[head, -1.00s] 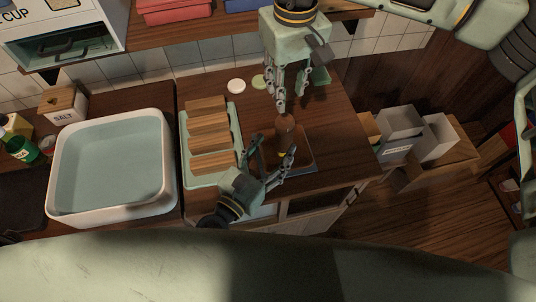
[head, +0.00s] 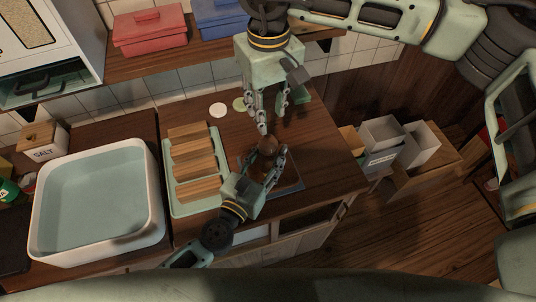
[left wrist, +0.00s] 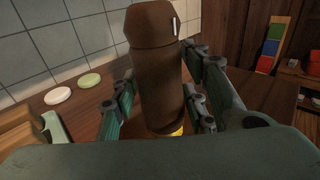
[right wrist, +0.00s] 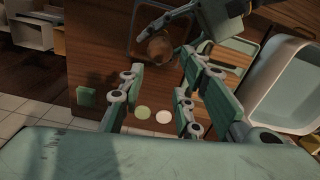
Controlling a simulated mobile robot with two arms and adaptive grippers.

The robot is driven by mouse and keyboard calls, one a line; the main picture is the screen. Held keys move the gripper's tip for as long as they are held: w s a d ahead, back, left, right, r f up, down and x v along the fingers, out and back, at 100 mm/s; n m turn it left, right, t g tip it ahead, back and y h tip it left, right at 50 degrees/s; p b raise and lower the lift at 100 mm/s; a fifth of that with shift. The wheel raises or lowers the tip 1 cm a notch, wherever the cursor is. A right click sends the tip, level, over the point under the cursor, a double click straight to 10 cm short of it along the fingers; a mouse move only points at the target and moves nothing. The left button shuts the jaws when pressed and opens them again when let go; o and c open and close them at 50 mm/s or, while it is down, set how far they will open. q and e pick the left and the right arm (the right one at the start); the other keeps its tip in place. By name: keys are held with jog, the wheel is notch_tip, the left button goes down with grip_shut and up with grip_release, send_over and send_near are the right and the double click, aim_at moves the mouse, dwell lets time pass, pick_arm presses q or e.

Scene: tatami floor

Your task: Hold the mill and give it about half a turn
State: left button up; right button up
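The mill (head: 268,144) is a dark brown, upright pepper-mill-like piece with a rounded top. In the left wrist view it shows from the side (left wrist: 158,75), with a yellow band low down. My left gripper (head: 266,160) has its fingers on both sides of it; a narrow gap shows on the left side, so it looks open around the mill. My right gripper (head: 265,122) hangs fingers down behind and above the mill, open and empty. The right wrist view shows the mill top (right wrist: 160,48) beyond its fingers, apart from them.
A grey-edged square tray (head: 292,188) lies by the mill. A pale green rack (head: 217,155) with wooden blocks stands left of it, then a large white basin (head: 152,215). A white disc (head: 217,110) and a green disc (head: 239,104) lie behind. The counter on the right is clear.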

aim_at(271, 137)
pick_arm(q)
jog(key=c, duration=0.7)
jog(key=shift+c, duration=0.3)
pick_arm(e)
jog(key=shift+o, duration=1.6)
jog(key=shift+r+n, duration=0.15)
jog(key=shift+n, duration=0.15)
jog(key=f, duration=0.3)
jog(key=f+n, duration=0.1)
jog(key=f, duration=0.3)
jog(key=f+n, duration=0.1)
jog(key=f, duration=0.2)
jog(key=shift+w+d+f, duration=0.2)
jog(key=shift+d+f, duration=0.05)
jog(key=shift+w, duration=0.1)
jog(key=c, duration=1)
